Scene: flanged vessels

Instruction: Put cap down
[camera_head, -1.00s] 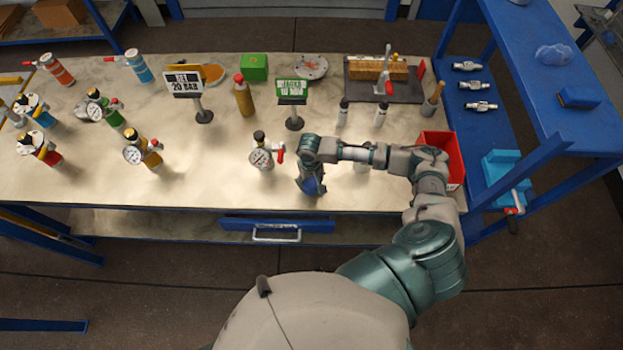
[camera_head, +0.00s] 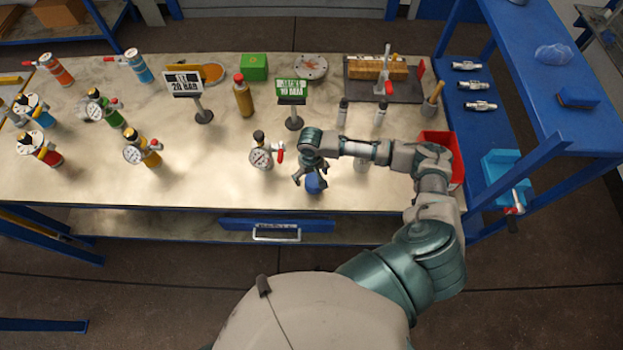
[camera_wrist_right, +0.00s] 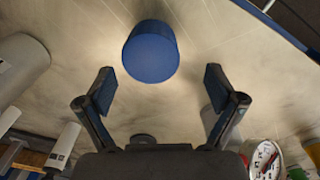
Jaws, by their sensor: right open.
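The blue cap (camera_head: 316,184) is on the table near its front edge, just below my right gripper (camera_head: 309,176). In the right wrist view the cap (camera_wrist_right: 151,52) is a plain blue cylinder beyond the fingertips, clear of both. My right gripper (camera_wrist_right: 158,85) is open, its two fingers spread apart with nothing between them. My left gripper is not in view.
A gauge vessel (camera_head: 262,156) with a red handle stands just left of my right gripper. A red bin (camera_head: 452,160) is at the table's right end, beyond my forearm. A green sign (camera_head: 292,92) stands behind.

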